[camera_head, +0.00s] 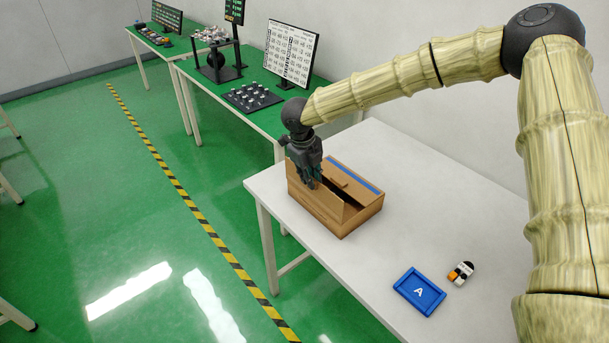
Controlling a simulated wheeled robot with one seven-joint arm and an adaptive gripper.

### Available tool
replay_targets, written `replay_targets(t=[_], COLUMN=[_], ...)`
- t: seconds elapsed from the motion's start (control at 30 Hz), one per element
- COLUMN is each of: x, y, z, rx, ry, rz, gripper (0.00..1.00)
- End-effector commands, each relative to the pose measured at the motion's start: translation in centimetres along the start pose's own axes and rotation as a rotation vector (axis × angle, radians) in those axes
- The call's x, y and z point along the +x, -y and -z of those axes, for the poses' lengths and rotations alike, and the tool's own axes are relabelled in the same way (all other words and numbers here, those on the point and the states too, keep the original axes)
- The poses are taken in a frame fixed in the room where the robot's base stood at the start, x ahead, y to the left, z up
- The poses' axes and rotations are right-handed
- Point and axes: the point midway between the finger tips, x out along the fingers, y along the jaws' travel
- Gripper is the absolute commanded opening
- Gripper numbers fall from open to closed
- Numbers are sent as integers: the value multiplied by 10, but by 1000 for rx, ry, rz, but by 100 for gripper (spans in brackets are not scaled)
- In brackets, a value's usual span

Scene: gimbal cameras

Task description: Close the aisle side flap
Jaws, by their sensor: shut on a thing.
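An open-topped brown cardboard box (362,216) stands on the white table near its left end. Its aisle side flap (322,203) is on the left, facing the striped floor line, and stands up instead of lying over the top. My gripper (312,182) is at the upper edge of this flap, pointing down, with its fingers shut on it. The fingers and wrist hide part of the flap and the box's far left corner. A dark gap into the box shows right of the flap. The far right part of the top carries a blue strip (356,174).
A blue tray marked A (419,291) and a small white, black and orange object (461,272) lie nearer on the white table (350,256). Green workbenches with a display board (291,52) stand behind. The floor left of the table is open, with a yellow-black line (185,198).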

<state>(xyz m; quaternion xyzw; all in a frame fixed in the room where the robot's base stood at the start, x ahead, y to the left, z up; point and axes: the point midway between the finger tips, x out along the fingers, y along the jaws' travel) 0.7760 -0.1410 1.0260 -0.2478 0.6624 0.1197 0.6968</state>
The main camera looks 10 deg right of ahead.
Motion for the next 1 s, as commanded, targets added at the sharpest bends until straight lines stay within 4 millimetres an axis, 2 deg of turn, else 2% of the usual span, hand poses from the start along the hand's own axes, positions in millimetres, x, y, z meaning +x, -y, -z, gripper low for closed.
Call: replay_targets(t=[0.03,0.27,0.57,0.6,0.77,1.0], x=[-2,6,23,25,25,23], y=[8,31,56,57,54,56], z=[0,0,1,0,0,0], rx=[2,2,2,1,-3,-1], ry=[0,0,-3,-2,-3,-1], rz=[4,5,3,3,1,3], gripper=[0,0,0,1,31,32])
